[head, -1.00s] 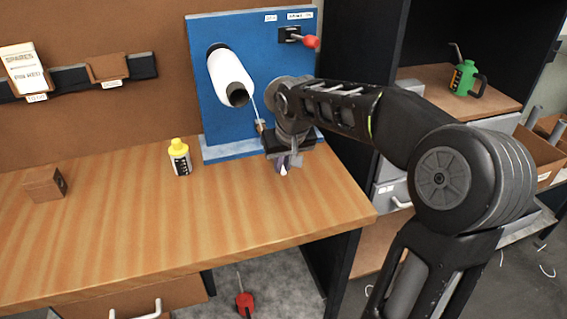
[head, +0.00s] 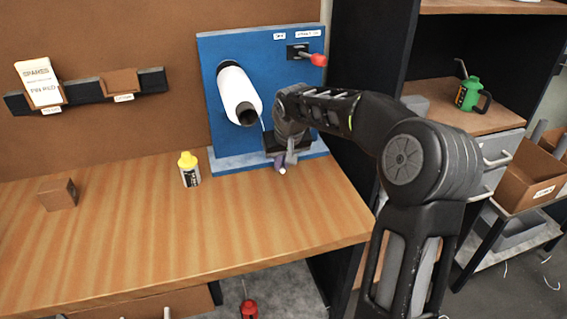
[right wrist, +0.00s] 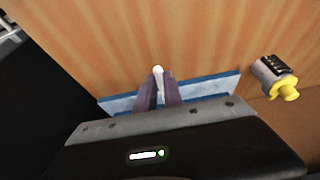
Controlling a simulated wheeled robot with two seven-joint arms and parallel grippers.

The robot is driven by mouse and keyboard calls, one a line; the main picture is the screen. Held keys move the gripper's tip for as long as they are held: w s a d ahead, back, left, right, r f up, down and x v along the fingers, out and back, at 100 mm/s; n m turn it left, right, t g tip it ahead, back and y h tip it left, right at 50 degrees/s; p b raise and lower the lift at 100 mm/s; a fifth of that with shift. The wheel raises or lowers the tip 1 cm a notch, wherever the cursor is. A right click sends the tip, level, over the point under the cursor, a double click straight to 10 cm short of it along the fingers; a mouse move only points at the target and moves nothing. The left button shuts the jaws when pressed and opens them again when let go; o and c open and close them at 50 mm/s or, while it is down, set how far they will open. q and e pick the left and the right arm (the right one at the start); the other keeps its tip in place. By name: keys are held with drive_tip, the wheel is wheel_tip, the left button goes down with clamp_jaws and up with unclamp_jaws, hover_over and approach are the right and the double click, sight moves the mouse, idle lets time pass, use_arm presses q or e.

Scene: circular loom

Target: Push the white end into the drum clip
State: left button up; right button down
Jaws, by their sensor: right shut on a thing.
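The white drum (head: 236,88) sticks out from the blue panel (head: 285,80) at the back of the bench, its dark open end facing me. My right gripper (head: 280,168) is right of and below the drum, close to the panel's bottom ledge. In the right wrist view my right gripper (right wrist: 158,88) is shut on the white end (right wrist: 158,70), whose rounded tip shows between the fingertips. A thin pale strand (head: 262,122) runs between the drum and my gripper. I cannot make out the drum clip. My left gripper is not in view.
A red-handled lever (head: 318,60) is at the panel's upper right. A green oil can (head: 468,95) stands on the right shelf. The bench's front is clear.

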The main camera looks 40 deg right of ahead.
drive_tip(key=shift+w+d+p, duration=0.15)
drive_tip(key=shift+w+p, duration=0.15)
drive_tip(key=shift+w, duration=0.2)
drive_tip(key=shift+w+d+p, duration=0.15)
drive_tip(key=shift+w+p, duration=0.15)
drive_tip(key=shift+w, duration=0.2)
drive_tip(key=shift+w, duration=0.1)
idle(0.4)
drive_tip(key=shift+w+d+p, duration=0.2)
drive_tip(key=shift+w+p, duration=0.2)
drive_tip(key=shift+w, duration=0.1)
drive_tip(key=shift+w+d+p, duration=0.2)
drive_tip(key=shift+w+p, duration=0.15)
drive_tip(key=shift+w, duration=0.1)
drive_tip(key=c, duration=1.4)
unclamp_jaws()
drive_tip(key=shift+r, duration=0.1)
drive_tip(key=b+v, duration=0.1)
drive_tip(key=v, duration=0.6)
drive_tip(key=shift+s+a+r, duration=0.1)
drive_tip(key=shift+r, duration=0.15)
